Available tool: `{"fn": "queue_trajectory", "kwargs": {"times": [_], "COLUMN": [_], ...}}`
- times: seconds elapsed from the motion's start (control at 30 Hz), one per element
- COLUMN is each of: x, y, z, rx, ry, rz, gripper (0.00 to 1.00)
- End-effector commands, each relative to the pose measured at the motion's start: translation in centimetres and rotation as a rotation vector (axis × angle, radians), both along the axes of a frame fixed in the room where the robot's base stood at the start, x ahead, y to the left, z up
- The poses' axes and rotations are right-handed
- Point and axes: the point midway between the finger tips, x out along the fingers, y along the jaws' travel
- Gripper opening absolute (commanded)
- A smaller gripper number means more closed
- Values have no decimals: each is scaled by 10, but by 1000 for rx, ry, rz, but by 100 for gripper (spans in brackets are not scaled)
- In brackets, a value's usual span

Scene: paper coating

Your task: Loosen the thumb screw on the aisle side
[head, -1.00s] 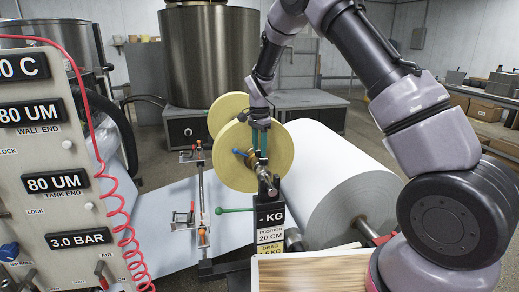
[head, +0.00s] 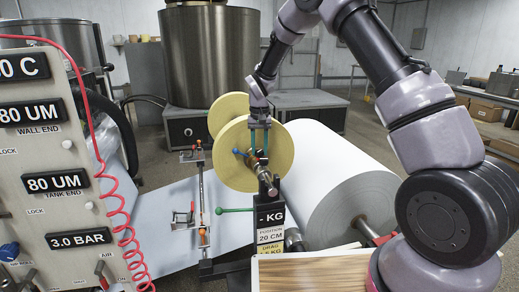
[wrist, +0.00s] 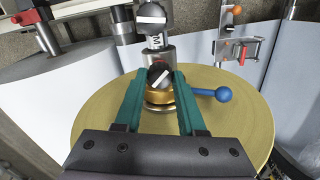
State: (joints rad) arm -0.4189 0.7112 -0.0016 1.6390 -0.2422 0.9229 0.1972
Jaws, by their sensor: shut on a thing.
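My gripper (wrist: 159,82) reaches down over the near yellow disc (wrist: 95,125). Its two teal fingers are shut on a dark round thumb screw (wrist: 160,77) with a pale line across its top. The screw sits above a brass collar (wrist: 158,98) at the disc's hub. In the head view my gripper (head: 260,150) points down in front of the near yellow disc (head: 232,172). The screw between the fingers is too small to make out there. A blue ball lever (wrist: 222,94) sticks out to the right of the hub in the wrist view.
A second dark knob (wrist: 151,16) with a pale line stands beyond the fingers. A white paper roll (head: 335,175) lies right of the discs. A control panel (head: 55,190) with a red coiled hose (head: 118,215) stands left. A green-knobbed lever (head: 235,210) is below the disc.

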Motion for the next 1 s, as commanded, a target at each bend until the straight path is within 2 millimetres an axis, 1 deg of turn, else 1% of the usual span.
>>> {"fn": "queue_trajectory", "kwargs": {"times": [0.2,0.5,0.7,1.0], "x": [1,1,0,1], "y": [0,0,1,1], "z": [1,1,1,1], "rx": [1,1,1,0], "ry": [-2,-2,-2,-2], "rz": [202,445,555,632], "gripper": [0,0,0,0]}}
